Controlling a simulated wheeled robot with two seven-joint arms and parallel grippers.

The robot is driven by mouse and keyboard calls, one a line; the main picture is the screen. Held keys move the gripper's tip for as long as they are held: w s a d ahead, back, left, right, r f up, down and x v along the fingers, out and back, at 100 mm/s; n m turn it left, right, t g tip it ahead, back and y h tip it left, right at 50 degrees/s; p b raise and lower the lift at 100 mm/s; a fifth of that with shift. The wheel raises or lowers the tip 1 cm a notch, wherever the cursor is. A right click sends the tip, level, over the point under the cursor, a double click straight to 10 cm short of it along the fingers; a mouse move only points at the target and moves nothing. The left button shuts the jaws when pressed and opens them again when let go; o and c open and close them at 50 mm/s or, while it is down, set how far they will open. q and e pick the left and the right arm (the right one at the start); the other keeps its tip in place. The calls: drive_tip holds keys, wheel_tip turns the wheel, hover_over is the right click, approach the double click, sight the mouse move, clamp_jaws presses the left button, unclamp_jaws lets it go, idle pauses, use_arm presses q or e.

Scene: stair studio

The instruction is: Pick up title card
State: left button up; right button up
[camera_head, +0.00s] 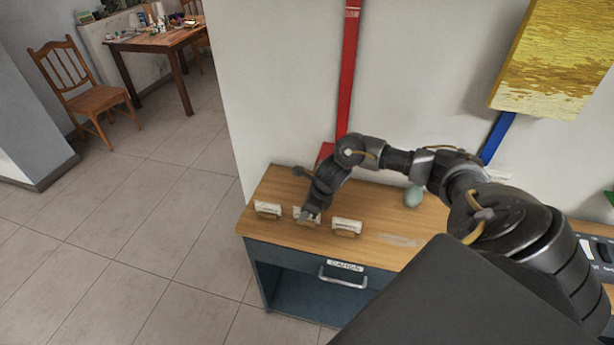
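Three small white title cards on wooden holders stand in a row on the wooden top of a blue cabinet: a left card (268,209), a middle card (300,212) and a right card (347,227). My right gripper (309,215) reaches down from above at the middle card and covers part of it. The fingers are small and dark here, and I cannot tell whether they are closed on the card. My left gripper is not in view.
The cabinet top (400,240) also bears a pale green egg-shaped object (413,196) near the wall. A drawer labelled CARDS (343,277) is below. A yellow painting (555,58) hangs at upper right. A chair (85,88) and cluttered table (155,40) stand far left.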

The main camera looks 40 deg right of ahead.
clamp_jaws()
idle(0.4)
drive_tip(key=shift+w+r+b, duration=0.1)
drive_tip(key=shift+r+b, duration=0.35)
drive_tip(key=shift+r, duration=0.15)
drive_tip(key=s+a+r+p, duration=0.1)
drive_tip(key=s+a+r, duration=0.8)
drive_tip(key=r, duration=0.3)
drive_tip(key=shift+s+a, duration=0.35)
drive_tip(key=shift+a, duration=0.3)
